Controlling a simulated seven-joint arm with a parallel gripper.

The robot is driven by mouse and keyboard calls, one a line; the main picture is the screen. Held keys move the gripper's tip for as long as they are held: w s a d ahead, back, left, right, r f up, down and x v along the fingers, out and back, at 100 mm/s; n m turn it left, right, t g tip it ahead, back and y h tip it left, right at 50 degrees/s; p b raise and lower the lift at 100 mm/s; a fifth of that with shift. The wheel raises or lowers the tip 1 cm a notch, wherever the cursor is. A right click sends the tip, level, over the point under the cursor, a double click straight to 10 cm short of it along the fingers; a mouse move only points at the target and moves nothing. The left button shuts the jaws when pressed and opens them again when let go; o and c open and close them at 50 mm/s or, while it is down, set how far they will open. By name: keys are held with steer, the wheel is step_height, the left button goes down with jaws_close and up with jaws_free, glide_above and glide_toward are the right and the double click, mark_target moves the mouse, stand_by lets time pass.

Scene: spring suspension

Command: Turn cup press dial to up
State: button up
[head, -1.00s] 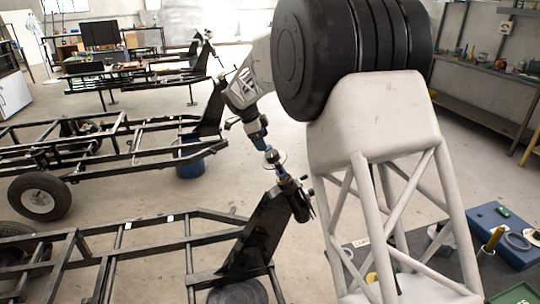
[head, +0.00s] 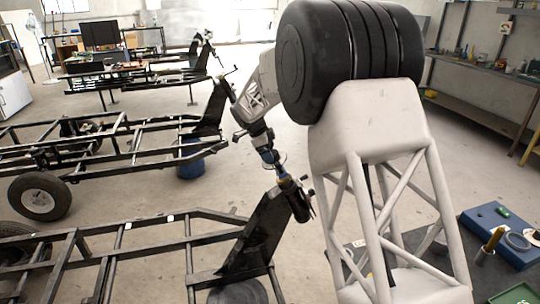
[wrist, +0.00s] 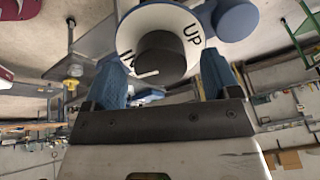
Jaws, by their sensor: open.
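The press dial is a white disc (wrist: 184,22) with black lettering and a dark knob (wrist: 160,54) at its centre. "UP" stands at the disc's upper right; another label at its left is partly hidden. A short white mark shows on the knob's lower left edge. My gripper (wrist: 162,70) is open in the wrist view, with one blue finger on each side of the knob. Whether the fingers touch it I cannot tell. In the head view, my gripper (head: 268,157) is close by the dial at the top of the dark upright post (head: 255,235).
Black metal frames (head: 110,240) with wheels fill the left. A blue box (head: 500,235) and a green tray (head: 520,294) lie on a dark worktop at the right. A blue drum (head: 191,160) stands behind the post.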

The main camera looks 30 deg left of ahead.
steer(key=shift+x, duration=0.9)
steer(key=shift+c, duration=0.3)
steer(key=c, duration=0.9)
steer(key=shift+o, duration=0.2)
